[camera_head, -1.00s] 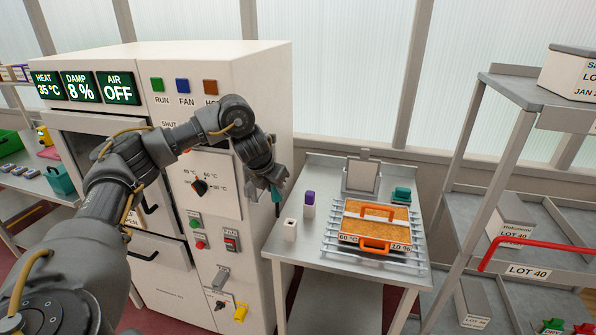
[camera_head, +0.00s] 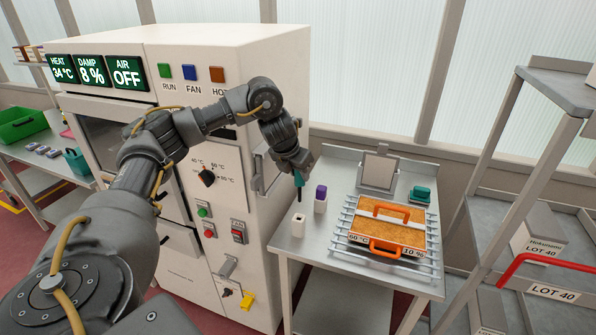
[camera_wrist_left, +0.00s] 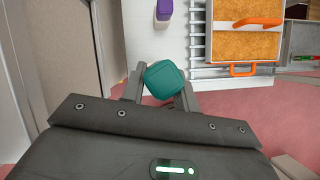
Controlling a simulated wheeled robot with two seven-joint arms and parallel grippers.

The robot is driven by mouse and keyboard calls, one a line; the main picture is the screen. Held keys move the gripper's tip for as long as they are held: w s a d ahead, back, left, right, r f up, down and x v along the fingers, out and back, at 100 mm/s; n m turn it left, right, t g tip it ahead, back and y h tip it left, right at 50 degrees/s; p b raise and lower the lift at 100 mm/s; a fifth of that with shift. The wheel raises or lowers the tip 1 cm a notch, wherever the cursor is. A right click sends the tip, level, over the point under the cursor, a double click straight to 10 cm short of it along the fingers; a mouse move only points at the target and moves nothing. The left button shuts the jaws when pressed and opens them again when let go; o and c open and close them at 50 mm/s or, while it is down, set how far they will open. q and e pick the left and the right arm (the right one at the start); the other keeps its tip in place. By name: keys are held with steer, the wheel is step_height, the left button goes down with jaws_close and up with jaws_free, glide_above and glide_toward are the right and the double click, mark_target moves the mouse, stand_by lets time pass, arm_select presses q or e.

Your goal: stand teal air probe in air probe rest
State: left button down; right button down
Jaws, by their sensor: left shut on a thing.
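My left gripper (camera_head: 297,168) is shut on the teal air probe (camera_head: 299,180), which hangs tip down above the steel side table. In the left wrist view the teal probe head (camera_wrist_left: 165,81) sits between the fingertips. A small white block with a dark opening in its top, apparently the air probe rest (camera_head: 298,226), stands near the table's left edge. The probe is almost straight above it in the head view, with a visible gap. The rest does not show in the wrist view. My right gripper is not in view.
A purple-topped white holder (camera_head: 320,198) stands close behind the rest, to the right. An orange-handled grain tray (camera_head: 388,225) lies on a rack (camera_head: 340,238) farther right. A teal item (camera_head: 420,195) lies at the back right. The dryer cabinet (camera_head: 240,60) stands left of the table.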

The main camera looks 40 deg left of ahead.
mark_target(296, 185)
arm_select(q)
steer(key=shift+s+f+b, duration=0.15)
steer(key=shift+f+b, duration=0.2)
steer(key=shift+b, duration=0.05)
steer(key=shift+f+b, duration=1.55)
steer(key=shift+f, duration=0.8)
steer(key=shift+p, duration=0.3)
steer(key=shift+f+b, duration=0.35)
steer(key=shift+f, duration=0.1)
step_height(296, 185, down, 7)
steer(key=b, duration=0.5)
steer(key=shift+f, duration=0.15)
steer(key=c, duration=1)
jaws_free()
steer(key=shift+o, duration=0.2)
